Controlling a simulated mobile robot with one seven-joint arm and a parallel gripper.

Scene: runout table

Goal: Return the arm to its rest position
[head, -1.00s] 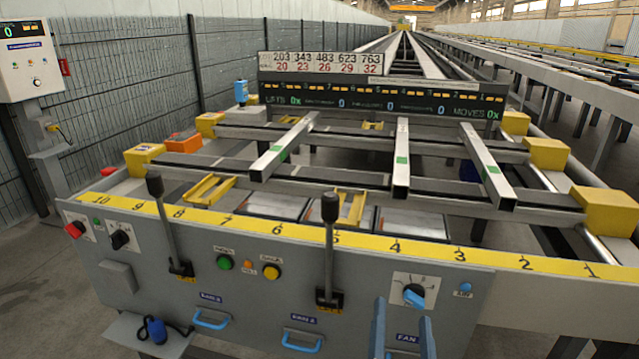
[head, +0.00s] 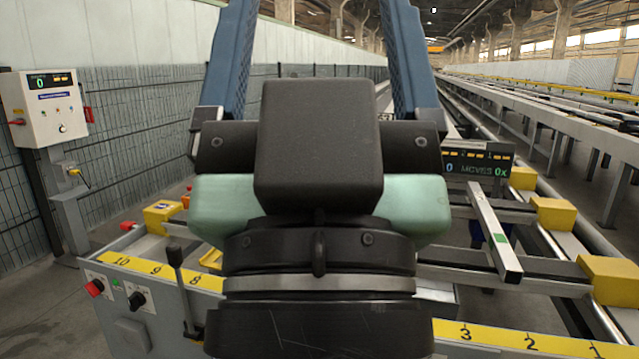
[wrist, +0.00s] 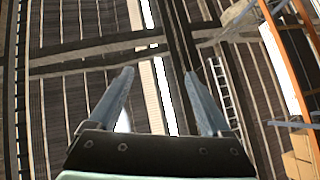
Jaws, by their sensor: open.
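My gripper (head: 318,15) is raised large and close in the middle of the head view. Its two blue fingers point up and stand wide apart, with their tips cut off by the top edge. In the wrist view my gripper (wrist: 159,74) is open, with nothing between the fingers. Behind the fingers there is a dark ribbed surface with beams, which looks like the hall roof. My wrist hides the middle of the runout table (head: 500,338) and most of its front panel.
A control box (head: 45,105) stands at the left by the mesh fence. A lever (head: 180,285), a red button (head: 94,288) and a black knob (head: 137,301) show at the panel's left. A metal bar (head: 494,230) lies across the rails, near yellow blocks (head: 552,213). An orange frame (wrist: 285,60) shows in the wrist view.

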